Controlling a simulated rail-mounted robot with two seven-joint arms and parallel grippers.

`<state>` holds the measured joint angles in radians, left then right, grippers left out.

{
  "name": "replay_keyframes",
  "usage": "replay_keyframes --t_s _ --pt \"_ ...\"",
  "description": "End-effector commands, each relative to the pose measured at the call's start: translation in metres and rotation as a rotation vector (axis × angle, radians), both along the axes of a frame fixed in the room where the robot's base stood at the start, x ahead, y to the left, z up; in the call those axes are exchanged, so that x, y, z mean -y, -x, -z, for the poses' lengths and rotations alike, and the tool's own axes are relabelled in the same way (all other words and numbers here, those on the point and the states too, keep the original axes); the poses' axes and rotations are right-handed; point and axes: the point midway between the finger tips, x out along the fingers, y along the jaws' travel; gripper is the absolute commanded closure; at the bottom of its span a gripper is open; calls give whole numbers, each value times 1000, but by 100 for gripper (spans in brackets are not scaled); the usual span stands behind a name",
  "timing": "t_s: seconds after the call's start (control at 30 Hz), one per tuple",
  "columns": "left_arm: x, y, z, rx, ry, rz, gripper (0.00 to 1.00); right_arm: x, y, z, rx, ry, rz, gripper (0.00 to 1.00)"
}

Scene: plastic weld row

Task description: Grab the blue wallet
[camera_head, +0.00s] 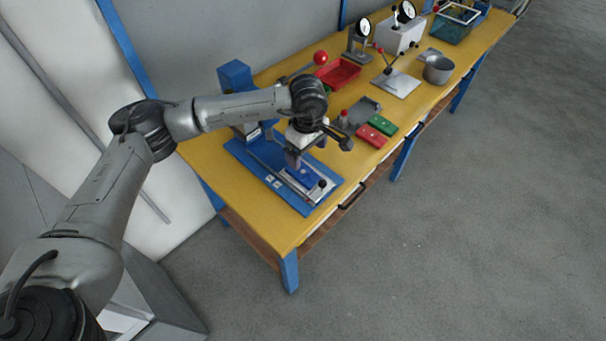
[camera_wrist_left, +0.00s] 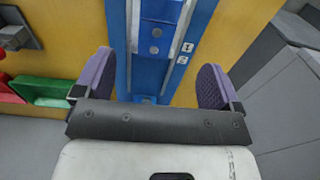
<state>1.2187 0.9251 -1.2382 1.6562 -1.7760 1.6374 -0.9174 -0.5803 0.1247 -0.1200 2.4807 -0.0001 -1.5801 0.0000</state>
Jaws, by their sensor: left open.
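A small blue block that looks like the blue wallet (camera_head: 304,176) lies in the metal-edged bed at the front of a blue bench machine (camera_head: 239,148). My left gripper (camera_head: 294,160) is over that bed, fingers pointing down, close to the wallet's rear end. I cannot tell whether it touches. In the left wrist view the purple finger pads of my left gripper (camera_wrist_left: 153,86) are wide apart, with a blue surface of the machine (camera_wrist_left: 122,40) between them. I cannot make out the wallet separately there. My right gripper is not in view.
A grey fixture, red tray (camera_head: 338,73), dial gauges and metal pot (camera_head: 438,70) stand farther back. The table's near left corner is clear.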

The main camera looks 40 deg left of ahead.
Motion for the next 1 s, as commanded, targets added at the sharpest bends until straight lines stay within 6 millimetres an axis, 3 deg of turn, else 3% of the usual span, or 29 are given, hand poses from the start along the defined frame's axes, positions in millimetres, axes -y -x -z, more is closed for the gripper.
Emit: replay_keyframes --t_s 0.03,0.2,0.63,1.0 --pt "0 0 12 -2 0 0 11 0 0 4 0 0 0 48" --pt "0 0 35 -1 1 -2 11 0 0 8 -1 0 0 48" --pt "-1 -1 56 1 1 -2 11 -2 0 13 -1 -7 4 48" --pt "-5 -2 99 1 3 -2 11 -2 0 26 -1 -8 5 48"
